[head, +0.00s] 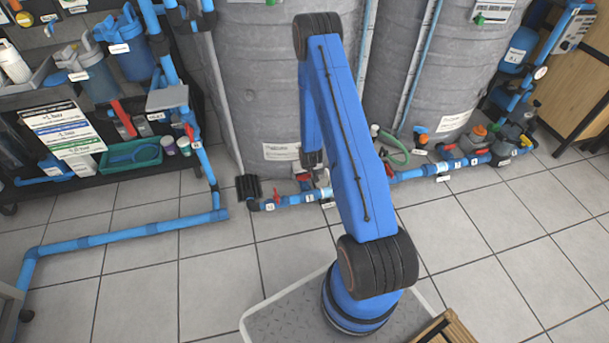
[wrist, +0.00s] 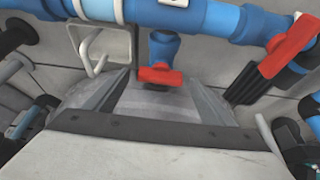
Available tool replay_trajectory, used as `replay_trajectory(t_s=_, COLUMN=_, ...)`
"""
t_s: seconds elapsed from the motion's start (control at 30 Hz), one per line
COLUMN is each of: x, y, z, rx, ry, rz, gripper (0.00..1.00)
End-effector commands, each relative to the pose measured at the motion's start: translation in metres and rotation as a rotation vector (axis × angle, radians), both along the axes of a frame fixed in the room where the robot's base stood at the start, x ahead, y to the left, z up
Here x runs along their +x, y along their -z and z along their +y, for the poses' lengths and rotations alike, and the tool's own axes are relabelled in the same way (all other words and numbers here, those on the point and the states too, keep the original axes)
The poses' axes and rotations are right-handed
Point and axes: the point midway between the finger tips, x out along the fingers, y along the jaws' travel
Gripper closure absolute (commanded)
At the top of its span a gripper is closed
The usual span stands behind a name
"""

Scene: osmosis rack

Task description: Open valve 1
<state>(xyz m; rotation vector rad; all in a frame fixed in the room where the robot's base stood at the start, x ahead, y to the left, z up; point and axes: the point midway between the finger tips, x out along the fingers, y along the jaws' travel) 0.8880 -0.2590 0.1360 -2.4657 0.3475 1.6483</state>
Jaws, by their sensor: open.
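In the wrist view a red valve handle (wrist: 160,76) sits on a short blue pipe stub just beyond my gripper (wrist: 153,92), roughly centred between its fingers. The gripper is open and empty, and I cannot tell whether it touches the handle. A second, longer red handle (wrist: 285,48) is at the upper right on the blue pipe. In the head view my gripper (head: 312,162) points down beside the low blue pipe, partly hidden by my arm. A red handle (head: 276,196) shows on that pipe to its left. The tags are too small to read, so I cannot tell which is valve 1.
The blue pipe (wrist: 215,18) crosses the top of the wrist view, with a metal bracket (wrist: 92,48) at left. Large grey tanks (head: 258,90) stand behind. A rack (head: 105,185) with filters is at left. Tiled floor (head: 130,275) is open at front left.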

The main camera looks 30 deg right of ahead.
Motion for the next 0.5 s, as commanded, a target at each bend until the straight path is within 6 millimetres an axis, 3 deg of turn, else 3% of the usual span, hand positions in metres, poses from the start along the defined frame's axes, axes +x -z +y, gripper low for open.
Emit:
replay_trajectory(t_s=0.3, x=0.0006, y=0.0013, z=-0.0002, rx=0.000, ry=0.000, rz=0.000, gripper=0.26)
replay_trajectory(t_s=0.47, x=0.0006, y=0.0012, z=-0.0002, rx=0.000, ry=0.000, rz=0.000, gripper=0.64)
replay_trajectory(t_s=0.5, x=0.0006, y=0.0012, z=-0.0002, rx=0.000, ry=0.000, rz=0.000, gripper=0.65)
